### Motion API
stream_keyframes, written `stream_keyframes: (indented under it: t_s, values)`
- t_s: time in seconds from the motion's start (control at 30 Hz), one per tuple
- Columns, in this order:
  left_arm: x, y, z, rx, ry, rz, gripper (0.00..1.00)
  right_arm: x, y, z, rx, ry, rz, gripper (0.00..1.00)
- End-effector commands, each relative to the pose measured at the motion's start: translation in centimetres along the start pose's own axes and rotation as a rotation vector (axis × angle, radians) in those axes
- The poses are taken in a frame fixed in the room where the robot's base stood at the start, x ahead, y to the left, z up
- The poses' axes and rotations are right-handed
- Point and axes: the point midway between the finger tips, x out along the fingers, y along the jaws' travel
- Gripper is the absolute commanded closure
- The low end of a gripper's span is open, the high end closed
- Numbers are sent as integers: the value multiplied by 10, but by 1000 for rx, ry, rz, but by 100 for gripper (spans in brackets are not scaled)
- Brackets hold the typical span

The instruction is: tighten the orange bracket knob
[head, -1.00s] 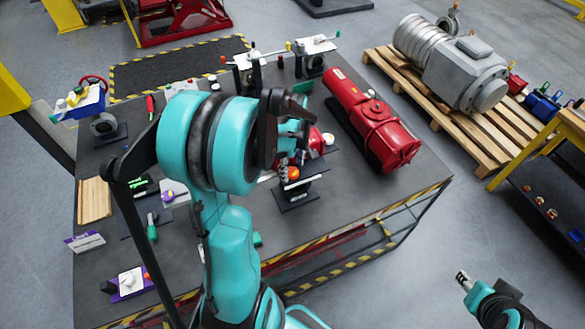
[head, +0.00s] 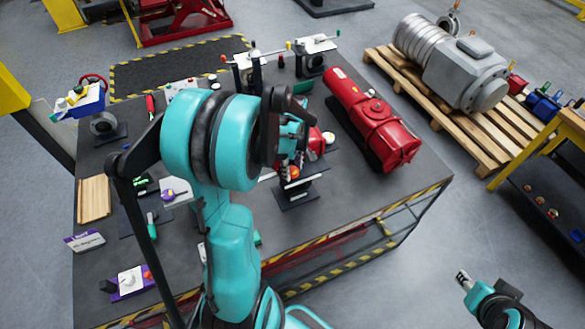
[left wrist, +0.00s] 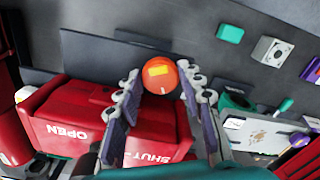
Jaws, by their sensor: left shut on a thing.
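The round orange bracket knob (left wrist: 160,75), with a yellow patch on its top, sits between the fingertips of my left gripper (left wrist: 157,82) in the left wrist view. The fingers are shut on it from both sides. In the head view the left gripper (head: 291,166) is at the knob, above a dark bracket stand (head: 298,193) near the front of the table; the knob is mostly hidden there. My right gripper (head: 462,279) is away from the table at the lower right, too small to tell its opening.
A red housing (left wrist: 70,125) marked OPEN and SHUT is close beside the left gripper. A long red actuator (head: 372,118) lies to the right on the dark table (head: 345,215). Small fixtures and a wooden block (head: 94,199) are on the left. A grey motor (head: 455,68) rests on a pallet.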

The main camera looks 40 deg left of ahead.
Motion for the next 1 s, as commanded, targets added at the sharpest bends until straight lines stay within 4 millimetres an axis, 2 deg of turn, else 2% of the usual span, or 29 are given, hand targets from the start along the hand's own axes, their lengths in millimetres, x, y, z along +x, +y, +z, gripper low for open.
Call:
stream_keyframes:
  t_s: [0.6, 1.0]
  values:
    - [1, -1, 0, 381, 0, 1, 91, 19, 0, 14, 0, 0, 0, 60]
    - [0, -1, 0, 466, 0, 1, 91, 22, 0, 16, 0, 0, 0, 60]
